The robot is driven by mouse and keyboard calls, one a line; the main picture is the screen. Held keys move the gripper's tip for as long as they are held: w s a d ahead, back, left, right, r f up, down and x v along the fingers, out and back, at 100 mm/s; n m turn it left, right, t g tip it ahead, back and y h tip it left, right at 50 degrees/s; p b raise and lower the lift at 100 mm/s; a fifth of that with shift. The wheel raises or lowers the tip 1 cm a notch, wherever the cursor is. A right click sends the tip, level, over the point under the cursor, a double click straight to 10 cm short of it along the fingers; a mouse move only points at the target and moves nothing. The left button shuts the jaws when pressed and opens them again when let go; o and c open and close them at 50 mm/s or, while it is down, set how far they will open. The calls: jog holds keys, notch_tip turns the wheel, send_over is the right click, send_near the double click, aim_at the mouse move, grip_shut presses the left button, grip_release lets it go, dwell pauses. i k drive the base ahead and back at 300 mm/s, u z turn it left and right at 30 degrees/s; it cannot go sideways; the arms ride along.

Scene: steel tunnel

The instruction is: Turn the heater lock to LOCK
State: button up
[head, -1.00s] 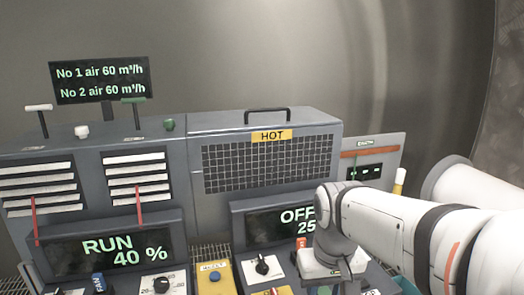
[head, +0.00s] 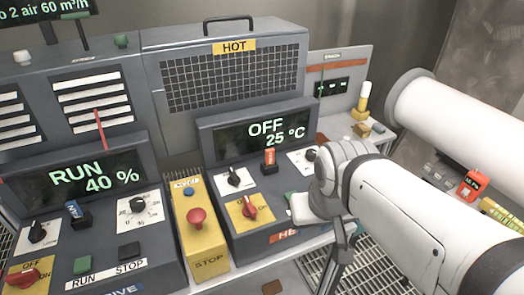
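The heater panel (head: 226,218) sits under a dark display (head: 267,133) reading OFF and 25 °C. It carries a black selector knob (head: 234,177) on a white plate, a red knob (head: 249,209) on a yellow plate, an orange-red switch (head: 270,158) and a black dial knob (head: 311,155). The small lettering is unreadable, so I cannot tell which one is the lock or its setting. My gripper (head: 328,218) is over the panel's right front, right of the red knob, apparently touching no knob. It hides part of the panel, and its fingers are not clear.
A yellow STOP box (head: 200,225) with a red button (head: 197,218) stands left of the heater panel. Further left is the drive panel (head: 100,235), whose display reads RUN 40 %. Behind is the HOT grille box (head: 225,80). Grating (head: 370,260) lies at right front.

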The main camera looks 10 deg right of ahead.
aim_at(234, 179)
jog(key=u, duration=0.45)
jog(key=k, duration=1.3)
jog(key=u, duration=0.7)
jog(key=i, duration=1.65)
jog(key=z, duration=0.7)
